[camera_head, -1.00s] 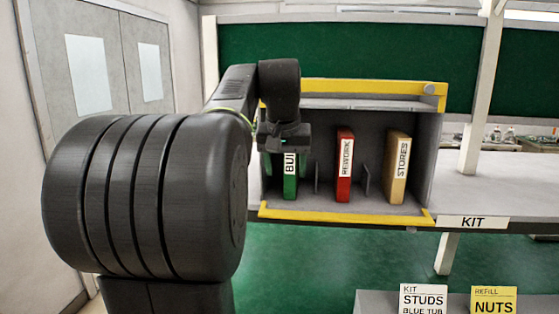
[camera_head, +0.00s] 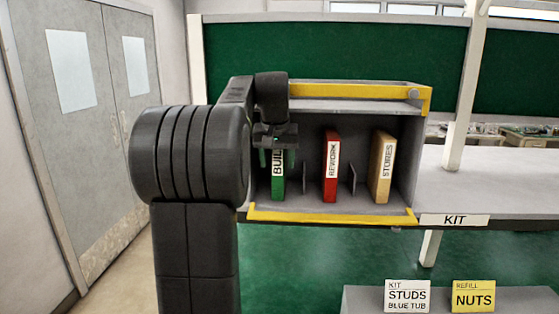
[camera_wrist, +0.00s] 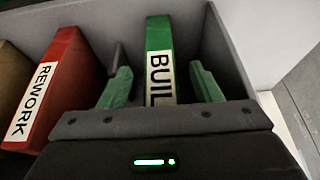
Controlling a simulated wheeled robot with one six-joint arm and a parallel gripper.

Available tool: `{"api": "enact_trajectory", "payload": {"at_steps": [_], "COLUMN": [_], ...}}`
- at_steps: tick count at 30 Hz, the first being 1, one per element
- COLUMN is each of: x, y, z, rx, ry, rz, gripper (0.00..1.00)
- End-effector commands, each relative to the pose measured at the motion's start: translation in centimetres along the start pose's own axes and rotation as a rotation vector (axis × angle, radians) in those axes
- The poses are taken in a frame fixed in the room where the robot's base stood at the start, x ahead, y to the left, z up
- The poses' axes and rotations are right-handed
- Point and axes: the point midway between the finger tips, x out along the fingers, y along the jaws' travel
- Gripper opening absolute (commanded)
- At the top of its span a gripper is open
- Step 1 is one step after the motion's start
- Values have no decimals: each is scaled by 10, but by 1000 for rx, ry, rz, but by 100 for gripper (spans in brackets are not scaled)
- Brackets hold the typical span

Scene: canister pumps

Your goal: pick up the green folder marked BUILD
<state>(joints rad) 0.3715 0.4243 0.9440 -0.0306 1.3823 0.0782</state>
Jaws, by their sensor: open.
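The green folder marked BUILD (camera_head: 278,181) stands upright in the left part of an open grey shelf box. Its spine faces out, and its upper part is partly hidden by my gripper in the head view. In the wrist view the folder (camera_wrist: 159,38) lies between the two green fingers of my gripper (camera_wrist: 163,86). One finger is on each side, with visible gaps, so the jaws are open and hold nothing. The lower end of the folder's label is hidden by the gripper body. In the head view my gripper (camera_head: 277,155) is at the folder's upper front.
The box has a yellow front lip (camera_head: 330,217) and a yellow top edge (camera_head: 350,92). The box's side wall (camera_wrist: 228,55) is close beside one finger.

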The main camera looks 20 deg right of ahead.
Motion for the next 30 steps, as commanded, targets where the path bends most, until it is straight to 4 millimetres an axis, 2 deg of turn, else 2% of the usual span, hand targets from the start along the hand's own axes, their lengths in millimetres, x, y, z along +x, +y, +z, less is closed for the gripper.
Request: {"api": "enact_trajectory", "payload": {"at_steps": [7, 15, 30], "x": [1, 1, -5], "y": [0, 0, -1], "z": [0, 0, 2], "rx": [0, 0, -1], "ry": [1, 1, 2], "rz": [0, 0, 0], "gripper": [56, 4, 4]}}
